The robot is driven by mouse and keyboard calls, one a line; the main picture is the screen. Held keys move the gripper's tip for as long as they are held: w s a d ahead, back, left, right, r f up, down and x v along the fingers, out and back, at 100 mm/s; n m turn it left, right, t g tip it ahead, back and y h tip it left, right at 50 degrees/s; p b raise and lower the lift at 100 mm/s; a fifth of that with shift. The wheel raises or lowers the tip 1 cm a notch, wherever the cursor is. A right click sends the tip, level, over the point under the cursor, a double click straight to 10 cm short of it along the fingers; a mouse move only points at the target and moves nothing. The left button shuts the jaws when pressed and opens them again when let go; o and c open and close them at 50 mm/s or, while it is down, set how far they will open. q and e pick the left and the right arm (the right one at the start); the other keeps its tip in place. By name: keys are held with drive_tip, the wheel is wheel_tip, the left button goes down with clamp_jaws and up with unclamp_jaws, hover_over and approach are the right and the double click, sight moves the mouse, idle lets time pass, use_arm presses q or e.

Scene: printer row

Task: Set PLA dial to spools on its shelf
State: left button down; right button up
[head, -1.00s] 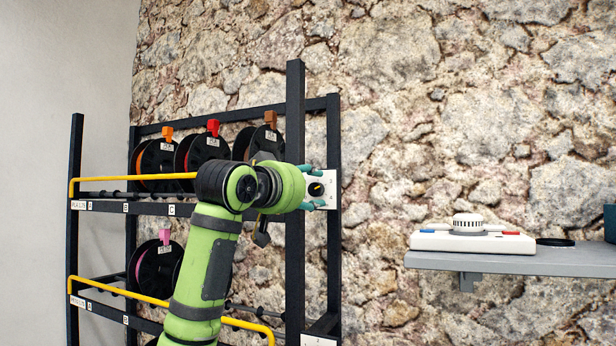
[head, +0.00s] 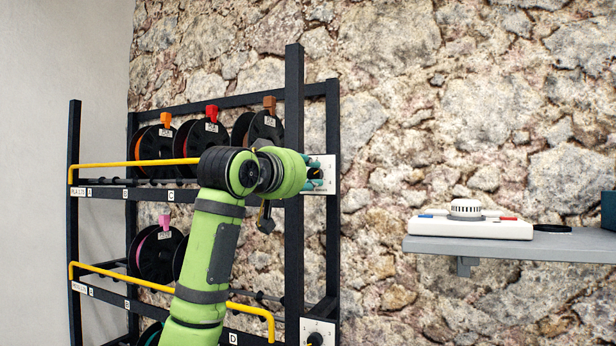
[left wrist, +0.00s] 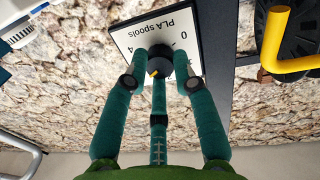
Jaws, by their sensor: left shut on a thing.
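The PLA dial is a white plate (head: 330,172) on the rack's right post, level with the upper shelf. In the left wrist view the plate (left wrist: 125,40) appears upside down, reading "PLA spools", with 0 and 4 visible; other marks are hidden by fingers. Its black knob (left wrist: 160,66) has a yellow pointer, angled to the lower left there. My left gripper (head: 314,178) is shut on the knob, its teal fingers (left wrist: 160,75) around it. Spools with orange (head: 166,119), red (head: 211,113) and brown (head: 269,104) tags stand on the upper shelf. My arm hides the shelf's right part. My right gripper is out of view.
A lower shelf holds a pink-tagged spool (head: 157,252) and others partly behind my arm. A second dial (head: 318,334) sits below on the post. Yellow rails (head: 135,163) cross the shelf fronts. A grey wall shelf (head: 520,248) at right bears a white device (head: 470,228).

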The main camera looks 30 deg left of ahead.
use_arm(q)
drive_tip(key=c, duration=1)
unclamp_jaws()
drive_tip(key=shift+s, duration=0.1)
drive_tip(key=s, duration=1.2)
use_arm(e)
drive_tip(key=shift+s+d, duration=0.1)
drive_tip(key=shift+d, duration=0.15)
use_arm(q)
drive_tip(key=shift+a, duration=0.1)
